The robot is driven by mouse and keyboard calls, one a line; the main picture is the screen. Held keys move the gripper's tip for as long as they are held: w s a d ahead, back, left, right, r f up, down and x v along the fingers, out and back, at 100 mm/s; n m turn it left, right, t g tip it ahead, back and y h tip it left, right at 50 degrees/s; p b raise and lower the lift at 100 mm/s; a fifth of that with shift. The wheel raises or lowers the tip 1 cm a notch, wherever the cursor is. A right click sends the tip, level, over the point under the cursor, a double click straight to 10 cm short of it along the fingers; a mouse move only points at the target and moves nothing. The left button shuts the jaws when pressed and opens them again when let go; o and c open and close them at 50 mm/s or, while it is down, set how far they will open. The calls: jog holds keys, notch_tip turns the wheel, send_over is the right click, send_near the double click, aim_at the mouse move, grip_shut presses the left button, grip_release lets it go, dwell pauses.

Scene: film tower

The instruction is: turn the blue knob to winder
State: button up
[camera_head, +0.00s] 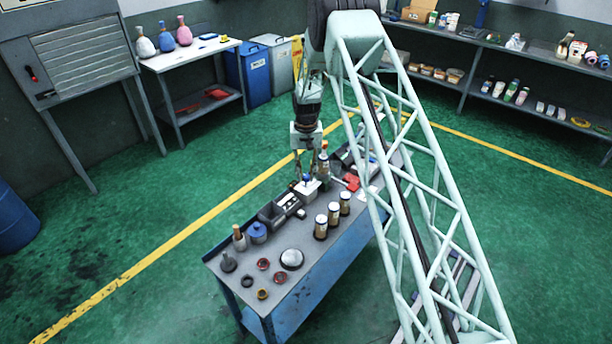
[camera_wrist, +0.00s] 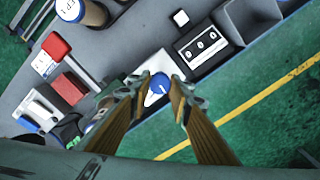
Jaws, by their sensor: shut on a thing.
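The blue knob (camera_wrist: 159,82) is round, with a short pale mark on its top, and sits on a small white box (camera_wrist: 150,98). In the head view the knob (camera_head: 307,178) is a small blue spot on the white box at the workbench's far long edge. My gripper (camera_wrist: 158,86) points down with one finger on each side of the knob, shut on it. In the head view my gripper (camera_head: 306,182) is partly blurred against the bench. I cannot read any lettering around the knob, so which setting its mark faces is unclear.
A cassette-like unit (camera_wrist: 203,44) and a grey bin (camera_wrist: 250,20) stand beside the white box. A red-handled part (camera_wrist: 57,48) is on the other side. Several labelled canisters (camera_head: 334,213) and a bottle (camera_head: 323,164) stand close by. Green floor lies beyond the bench edge.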

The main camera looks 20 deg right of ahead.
aim_at(306, 176)
jog(key=shift+m, duration=0.3)
jog(key=m+b, duration=0.2)
jog(key=m, duration=0.1)
jog(key=shift+f, duration=0.1)
jog(key=shift+m+b, duration=0.85)
jog(key=shift+m, duration=1.05)
jog(key=o, duration=0.9)
jog(key=shift+r, duration=6.1)
